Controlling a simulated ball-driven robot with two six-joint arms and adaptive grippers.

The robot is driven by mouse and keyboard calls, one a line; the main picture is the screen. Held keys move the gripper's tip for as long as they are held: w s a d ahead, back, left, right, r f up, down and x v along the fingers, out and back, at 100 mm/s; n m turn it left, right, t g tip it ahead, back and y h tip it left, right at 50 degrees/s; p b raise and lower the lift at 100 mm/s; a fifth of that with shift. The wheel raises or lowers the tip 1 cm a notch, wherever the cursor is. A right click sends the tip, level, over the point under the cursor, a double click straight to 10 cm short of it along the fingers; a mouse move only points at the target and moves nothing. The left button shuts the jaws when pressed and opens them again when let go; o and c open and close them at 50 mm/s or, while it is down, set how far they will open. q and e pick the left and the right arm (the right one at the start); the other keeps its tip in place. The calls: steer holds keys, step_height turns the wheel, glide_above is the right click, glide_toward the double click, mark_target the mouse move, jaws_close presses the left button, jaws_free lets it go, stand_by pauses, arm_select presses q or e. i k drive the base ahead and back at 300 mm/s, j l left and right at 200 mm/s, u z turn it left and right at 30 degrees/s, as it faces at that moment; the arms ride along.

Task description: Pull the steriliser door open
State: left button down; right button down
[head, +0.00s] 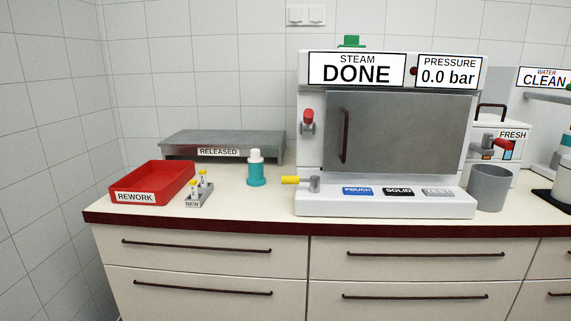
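The steriliser (308,206) is a white and grey machine on the counter, right of the middle in the head view. Its grey door (410,130) looks closed, with a dark vertical handle (345,136) near its left edge. Its displays read STEAM DONE (356,69) and PRESSURE 0.0 bar (447,71). A red-knobbed valve (308,119) sits left of the door, and a yellow-tipped lever (292,180) sticks out to the left below it. Neither of my grippers is in view.
On the counter (235,215) left of the steriliser are a red REWORK tray (178,180), a small NEW rack (198,198), a teal bottle (257,172) and a grey RELEASED shelf (190,140). A grey cup (490,188) and a FRESH container (513,150) stand to its right.

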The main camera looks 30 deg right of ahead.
mark_target(366, 131)
steer(key=z, duration=1.4)
